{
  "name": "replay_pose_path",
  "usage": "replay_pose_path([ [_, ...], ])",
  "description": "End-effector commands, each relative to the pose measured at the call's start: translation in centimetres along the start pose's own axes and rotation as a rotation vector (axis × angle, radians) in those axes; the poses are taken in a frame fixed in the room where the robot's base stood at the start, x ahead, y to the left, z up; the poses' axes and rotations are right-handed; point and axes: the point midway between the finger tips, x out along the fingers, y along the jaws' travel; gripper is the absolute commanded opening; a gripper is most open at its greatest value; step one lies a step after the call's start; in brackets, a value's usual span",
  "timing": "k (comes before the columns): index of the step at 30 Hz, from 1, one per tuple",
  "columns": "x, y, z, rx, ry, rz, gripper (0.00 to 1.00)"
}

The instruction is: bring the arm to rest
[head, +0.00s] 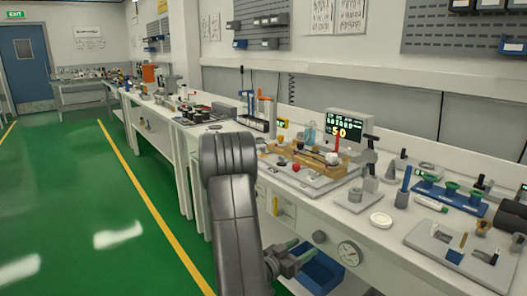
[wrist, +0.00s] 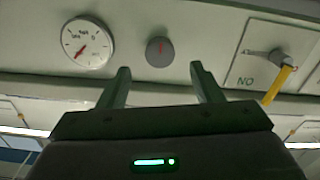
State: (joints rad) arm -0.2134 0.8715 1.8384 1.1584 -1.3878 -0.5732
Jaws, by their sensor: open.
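My arm (head: 237,215) rises in the middle of the head view and bends down in front of the long bench. My gripper (head: 293,250) is at the bench's front side, below the top's edge. In the wrist view my gripper (wrist: 162,88) is open, its two fingers apart with nothing between them. I cannot tell whether the fingers touch the panel.
A dial gauge (head: 348,253) and a lever with a yellow handle (wrist: 278,84) are on the panel near my gripper. A blue bin (head: 320,272) is below. The bench top holds a wooden tray and a screen (head: 342,128). Green floor (head: 80,210) on the left is clear.

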Motion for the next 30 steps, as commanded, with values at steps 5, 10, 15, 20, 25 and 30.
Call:
replay_pose_path([
  [5, 3.3, 0.1, 0.0, 0.002, 0.000, 0.004, 0.59],
  [10, 5.5, 0.0, 0.0, 0.001, 0.000, 0.002, 0.59],
  [15, 6.4, 0.0, 0.0, 0.001, 0.000, 0.001, 0.59],
  [20, 6.5, 0.0, 0.0, 0.006, 0.000, 0.000, 0.59],
  [25, 6.4, 0.0, 0.0, 0.006, 0.000, 0.000, 0.59],
  [30, 5.7, -0.1, -0.1, 0.001, -0.001, -0.002, 0.59],
])
